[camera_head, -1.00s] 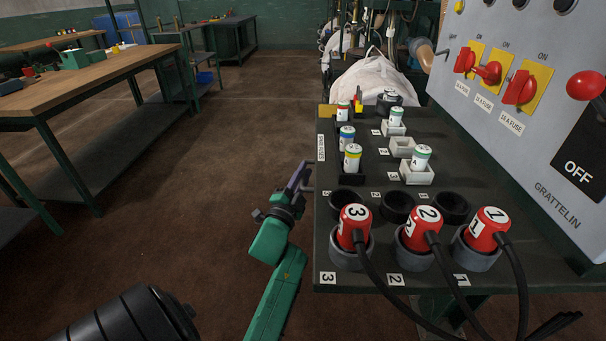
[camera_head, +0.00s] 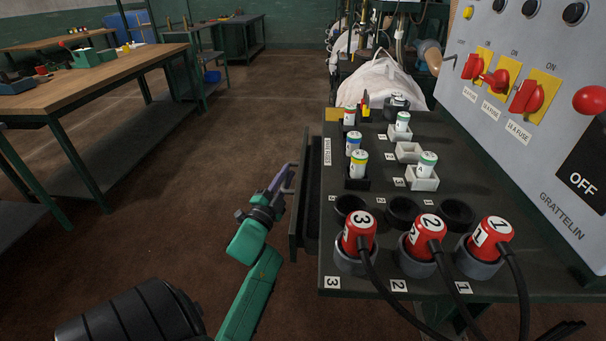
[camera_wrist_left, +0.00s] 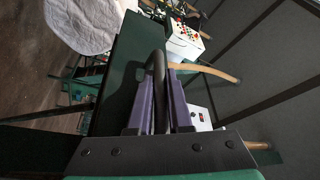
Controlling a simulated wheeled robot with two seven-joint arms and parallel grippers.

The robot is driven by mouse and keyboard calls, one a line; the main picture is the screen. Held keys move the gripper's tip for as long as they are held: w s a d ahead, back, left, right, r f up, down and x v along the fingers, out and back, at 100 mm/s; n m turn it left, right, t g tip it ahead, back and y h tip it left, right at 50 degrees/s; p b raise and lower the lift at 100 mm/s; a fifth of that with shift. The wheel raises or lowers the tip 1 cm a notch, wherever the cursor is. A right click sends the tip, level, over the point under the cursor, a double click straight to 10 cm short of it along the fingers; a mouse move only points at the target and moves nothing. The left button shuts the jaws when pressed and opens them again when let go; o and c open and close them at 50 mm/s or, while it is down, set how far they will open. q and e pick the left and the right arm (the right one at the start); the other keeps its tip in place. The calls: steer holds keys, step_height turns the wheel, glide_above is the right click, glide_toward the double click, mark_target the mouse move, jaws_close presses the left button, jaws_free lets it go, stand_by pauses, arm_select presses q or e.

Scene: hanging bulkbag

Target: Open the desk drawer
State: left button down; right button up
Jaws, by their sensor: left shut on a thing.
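The desk drawer (camera_head: 299,215) is partly out from the left side of the dark desk (camera_head: 345,200), with a gap showing between its front panel and the desk edge. My left gripper (camera_head: 286,178) is at the outer face of the drawer front. In the left wrist view its purple fingers (camera_wrist_left: 160,85) are closed around the dark bar handle (camera_wrist_left: 158,65), with the dark green drawer front (camera_wrist_left: 128,62) beside it. My right gripper is in neither view.
A grey panel (camera_head: 540,130) with switches stands at right. A wooden workbench (camera_head: 110,75) is at left. The brown floor between is clear.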

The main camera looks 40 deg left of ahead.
arm_select(q)
steer(key=s+a+p, duration=0.1)
steer(key=s+a, duration=0.8)
steer(key=a, duration=0.4)
steer(key=shift+s, duration=0.35)
steer(key=shift+r, duration=0.1)
steer(key=c, duration=0.8)
jaws_free()
steer(key=shift+w, duration=0.1)
steer(key=shift+c, duration=0.2)
steer(key=shift+d, duration=0.1)
steer(key=v, duration=1.4)
steer(key=shift+s+b, duration=0.3)
steer(key=shift+f, duration=0.25)
